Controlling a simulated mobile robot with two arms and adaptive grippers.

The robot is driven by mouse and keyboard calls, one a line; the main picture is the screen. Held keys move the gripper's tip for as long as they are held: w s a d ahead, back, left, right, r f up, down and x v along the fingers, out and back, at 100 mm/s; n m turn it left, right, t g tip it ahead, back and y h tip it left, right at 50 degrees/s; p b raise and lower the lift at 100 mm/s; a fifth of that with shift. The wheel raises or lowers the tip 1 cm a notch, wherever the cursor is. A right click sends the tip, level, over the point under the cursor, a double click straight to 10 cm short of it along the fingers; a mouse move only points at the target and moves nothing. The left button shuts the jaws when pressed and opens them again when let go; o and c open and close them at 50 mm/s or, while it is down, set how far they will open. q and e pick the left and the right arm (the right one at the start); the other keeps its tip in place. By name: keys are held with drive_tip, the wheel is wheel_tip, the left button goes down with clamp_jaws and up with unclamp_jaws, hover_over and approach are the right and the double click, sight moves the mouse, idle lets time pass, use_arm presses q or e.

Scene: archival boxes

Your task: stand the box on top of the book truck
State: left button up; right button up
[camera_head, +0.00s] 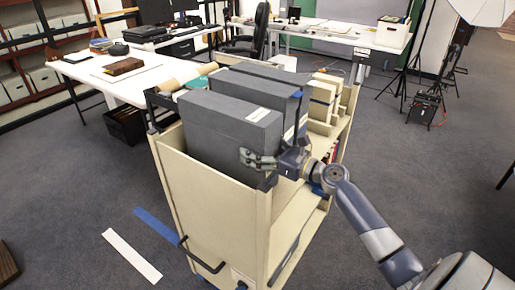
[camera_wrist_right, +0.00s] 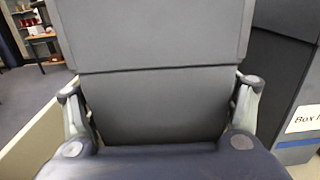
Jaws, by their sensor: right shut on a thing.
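The book truck (camera_head: 205,210) is cream, with a solid end panel facing me and open shelves on its right side. The box (camera_head: 222,130) is dark grey and upright at the near end of the truck's top, with a pale label on its upper edge. Its lower part is hidden behind the end panel, so I cannot tell if it touches the shelf. My right gripper (camera_head: 262,160) is shut on its right end. In the right wrist view, the fingers (camera_wrist_right: 160,88) lie on either side of the grey box face (camera_wrist_right: 150,35). My left gripper is not in view.
More grey boxes (camera_head: 262,88) stand just behind the box, and one labelled box (camera_wrist_right: 290,75) is close on the right in the wrist view. Smaller cream boxes (camera_head: 322,98) are farther back on the truck. A white table (camera_head: 135,82) stands behind left.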

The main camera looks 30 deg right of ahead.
drive_tip(key=o, duration=1.9)
drive_tip(key=shift+s, duration=0.1)
drive_tip(key=shift+c, duration=0.2)
drive_tip(key=b+v, duration=0.2)
drive_tip(key=v, duration=0.9)
drive_tip(key=shift+f, duration=0.15)
drive_tip(key=shift+s+d, duration=0.15)
drive_tip(key=shift+s, duration=0.25)
